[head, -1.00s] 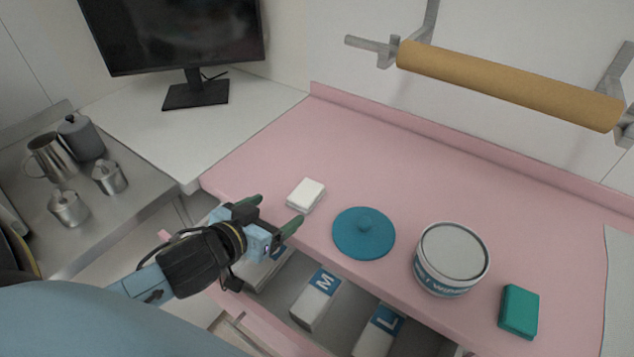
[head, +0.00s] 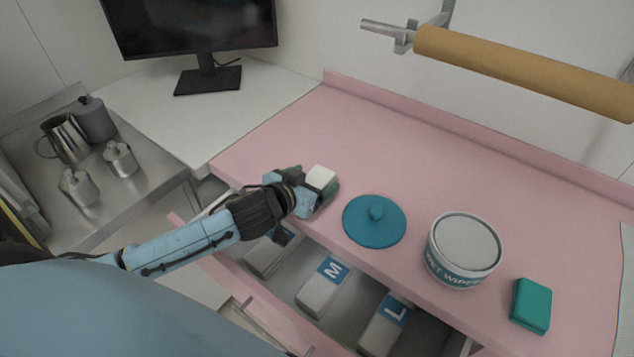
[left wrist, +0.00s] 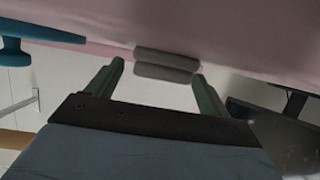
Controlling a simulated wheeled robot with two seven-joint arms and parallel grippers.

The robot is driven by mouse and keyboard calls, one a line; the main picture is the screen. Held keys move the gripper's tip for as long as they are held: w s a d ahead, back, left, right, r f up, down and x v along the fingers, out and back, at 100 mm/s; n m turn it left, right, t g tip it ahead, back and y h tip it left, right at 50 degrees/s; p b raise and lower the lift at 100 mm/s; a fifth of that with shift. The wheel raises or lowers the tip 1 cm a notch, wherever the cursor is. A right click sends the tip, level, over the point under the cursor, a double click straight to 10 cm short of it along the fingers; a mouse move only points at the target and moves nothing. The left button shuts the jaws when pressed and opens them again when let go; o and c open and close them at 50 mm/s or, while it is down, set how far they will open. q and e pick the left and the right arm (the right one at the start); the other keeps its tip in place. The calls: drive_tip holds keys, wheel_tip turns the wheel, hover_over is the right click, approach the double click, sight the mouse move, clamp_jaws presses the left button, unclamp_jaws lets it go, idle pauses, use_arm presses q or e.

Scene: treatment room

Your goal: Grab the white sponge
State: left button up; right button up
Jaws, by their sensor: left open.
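The white sponge (head: 320,177) lies on the pink counter, beside the blue lid. In the head view my left gripper (head: 314,184) is at it, and the near part of the sponge is hidden by the gripper. In the left wrist view the sponge looks grey (left wrist: 167,65) and shows beyond and between the two green fingertips (left wrist: 158,72), which are apart. I cannot tell whether either finger touches it. My right gripper is in neither view.
The blue lid (head: 374,222), a wet wipes tub (head: 463,250) and a green sponge (head: 530,305) stand to the right on the pink counter (head: 400,150). An open drawer (head: 285,335) with several boxes is below. A paper roll (head: 525,72) hangs behind.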

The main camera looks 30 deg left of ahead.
use_arm(q)
drive_tip(key=shift+w+f, duration=0.2)
drive_tip(key=shift+w, duration=0.3)
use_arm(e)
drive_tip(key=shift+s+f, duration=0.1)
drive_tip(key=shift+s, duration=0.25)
